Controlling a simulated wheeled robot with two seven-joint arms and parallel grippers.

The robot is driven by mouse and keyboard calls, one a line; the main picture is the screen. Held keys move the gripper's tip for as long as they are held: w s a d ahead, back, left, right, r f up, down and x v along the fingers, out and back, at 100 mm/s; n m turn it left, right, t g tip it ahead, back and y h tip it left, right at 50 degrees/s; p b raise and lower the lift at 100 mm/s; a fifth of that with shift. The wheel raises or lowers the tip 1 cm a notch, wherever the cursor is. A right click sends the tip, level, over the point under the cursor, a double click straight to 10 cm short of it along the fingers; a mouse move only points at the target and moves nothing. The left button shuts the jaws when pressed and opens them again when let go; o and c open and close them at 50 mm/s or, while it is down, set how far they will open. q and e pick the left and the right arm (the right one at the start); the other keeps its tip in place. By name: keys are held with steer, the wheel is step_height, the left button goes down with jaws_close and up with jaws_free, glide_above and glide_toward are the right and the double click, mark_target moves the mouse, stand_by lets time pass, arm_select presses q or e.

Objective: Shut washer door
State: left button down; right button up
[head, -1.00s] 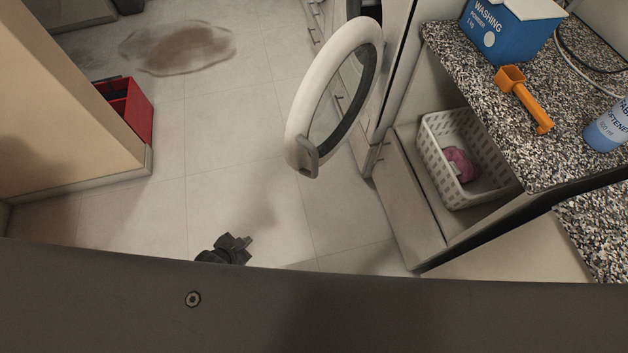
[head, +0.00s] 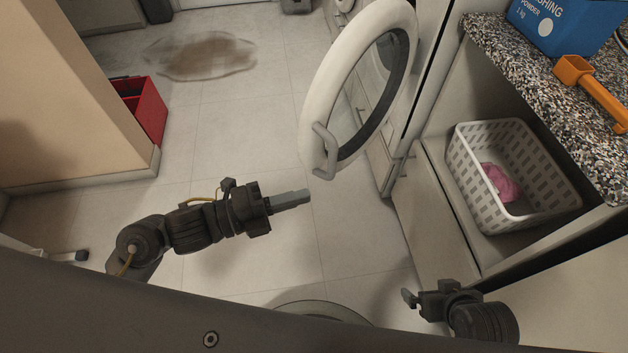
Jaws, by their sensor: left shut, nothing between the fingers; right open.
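The washer door (head: 312,100) is a round white ring with a dark glass middle, and it stands swung open at the upper centre of the head view. Its grey handle (head: 325,152) is on the lower part of the ring. My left gripper (head: 307,196) is shut and empty, just below and left of the handle in the picture; I cannot tell whether it touches the door. My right gripper (head: 408,298) is open and empty at the lower right, in front of the cabinet. The washer's opening is mostly hidden behind the door.
A white basket (head: 470,185) with a pink cloth (head: 502,183) sits in the open cabinet at right. The speckled counter (head: 520,75) holds a blue washing powder box (head: 565,25) and an orange scoop (head: 590,90). A red bin (head: 150,110) and a brown stain (head: 200,58) are at left.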

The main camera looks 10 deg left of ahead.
mark_target(328, 171)
arm_select(q)
steer(key=x, duration=1)
steer(key=shift+w+a, duration=0.65)
steer(key=shift+a, duration=0.2)
steer(key=shift+w+a, duration=0.6)
steer(key=shift+a, duration=0.3)
steer(key=shift+a, duration=0.1)
